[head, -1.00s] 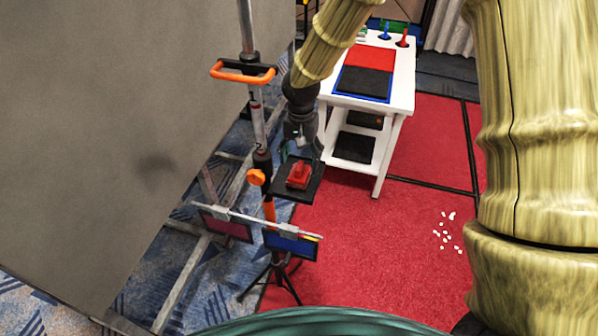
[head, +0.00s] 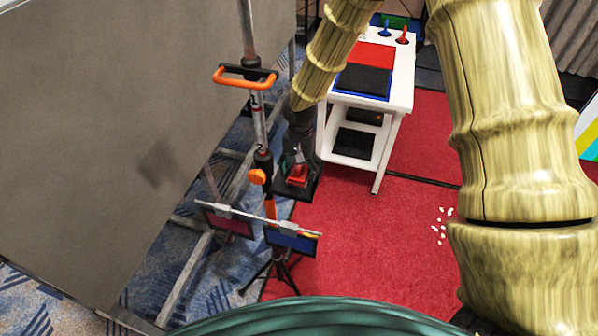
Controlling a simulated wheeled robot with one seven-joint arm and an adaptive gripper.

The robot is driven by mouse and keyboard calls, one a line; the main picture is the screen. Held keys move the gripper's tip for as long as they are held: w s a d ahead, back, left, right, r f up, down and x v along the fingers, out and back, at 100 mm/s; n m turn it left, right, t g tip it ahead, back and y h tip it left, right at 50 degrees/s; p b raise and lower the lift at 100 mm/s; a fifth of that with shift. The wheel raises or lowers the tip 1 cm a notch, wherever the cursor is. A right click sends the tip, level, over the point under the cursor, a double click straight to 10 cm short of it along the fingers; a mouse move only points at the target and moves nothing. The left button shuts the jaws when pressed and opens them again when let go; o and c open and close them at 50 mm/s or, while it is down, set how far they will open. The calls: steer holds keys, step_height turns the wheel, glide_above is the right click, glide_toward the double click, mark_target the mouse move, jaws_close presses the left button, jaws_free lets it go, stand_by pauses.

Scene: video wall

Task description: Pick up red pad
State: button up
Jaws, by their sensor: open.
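A small red block-like piece (head: 298,174) sits on a small black tray (head: 296,190) on the tripod stand. My gripper (head: 297,165) is open and points down at this red piece, very close above or around it; I cannot tell whether it touches. Below hang a dark red framed panel (head: 228,223) and a blue framed panel (head: 291,242) from a silver crossbar (head: 250,217). A flat red panel (head: 371,54) lies on the white table (head: 400,92), beside a black panel (head: 364,80) with a blue border.
The stand's pole has an orange handle (head: 245,78) and an orange knob (head: 257,176) close to my gripper. A large grey panel (head: 100,130) fills the left. Small white bits (head: 440,225) lie on the red carpet (head: 370,240), which is otherwise open.

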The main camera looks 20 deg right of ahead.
steer(key=c, duration=1.1)
steer(key=shift+r, duration=0.2)
steer(key=shift+r+b, duration=0.6)
steer(key=shift+b, duration=0.05)
steer(key=shift+r+b, duration=0.55)
steer(key=shift+r, duration=0.35)
steer(key=s+a+b, duration=0.1)
steer(key=s+a, duration=0.1)
steer(key=s, duration=0.3)
steer(key=s+a+r+b, duration=0.1)
steer(key=s+a+b, duration=0.1)
steer(key=s, duration=0.3)
steer(key=s+a+b, duration=0.2)
steer(key=s, duration=0.2)
steer(key=shift+s+a+r, duration=0.1)
steer(key=shift+s+r, duration=0.25)
steer(key=shift+s, duration=0.05)
